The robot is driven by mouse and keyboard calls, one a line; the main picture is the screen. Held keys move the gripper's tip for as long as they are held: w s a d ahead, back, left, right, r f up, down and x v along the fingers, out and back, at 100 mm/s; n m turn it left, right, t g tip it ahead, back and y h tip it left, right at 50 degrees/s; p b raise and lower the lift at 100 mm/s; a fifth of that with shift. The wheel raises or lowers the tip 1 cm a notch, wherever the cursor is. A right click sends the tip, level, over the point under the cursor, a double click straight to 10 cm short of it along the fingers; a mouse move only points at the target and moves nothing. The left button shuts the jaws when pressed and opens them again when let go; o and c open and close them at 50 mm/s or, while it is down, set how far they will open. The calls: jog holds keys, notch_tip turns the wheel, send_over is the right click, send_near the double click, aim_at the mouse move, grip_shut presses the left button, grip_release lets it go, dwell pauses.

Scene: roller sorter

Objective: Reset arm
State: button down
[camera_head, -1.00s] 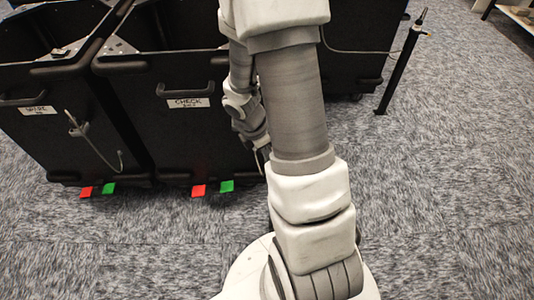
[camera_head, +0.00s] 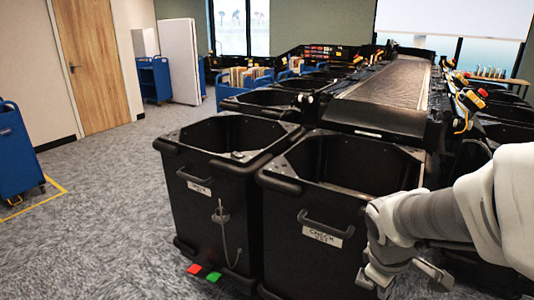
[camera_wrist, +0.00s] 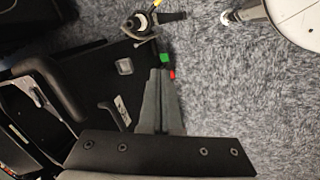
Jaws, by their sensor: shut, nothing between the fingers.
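My gripper shows in the wrist view (camera_wrist: 160,76). Its two grey fingers lie together with nothing between them, over the grey carpet beside a black bin. In the head view my white and grey arm comes in from the right edge. It bends down in front of the bin labelled CHECK (camera_head: 316,238), and its lower end hangs near the bottom edge. The fingertips cannot be made out clearly there.
Another black bin (camera_head: 205,217) stands left of the CHECK bin, with red and green pedals at its foot. The roller conveyor (camera_head: 388,90) runs back behind them. A blue cart (camera_head: 15,150) stands far left. Carpet (camera_head: 110,200) is clear at left.

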jog(key=s+a+r+m+t+y, duration=0.3)
jog(key=s+a+r+m, duration=0.55)
jog(key=r, duration=0.35)
notch_tip(320, 180, up, 12)
jog(key=p, duration=1.2)
jog(key=shift+f+n+p, duration=0.25)
jog(key=shift+n+p, duration=0.05)
jog(key=shift+n, duration=0.15)
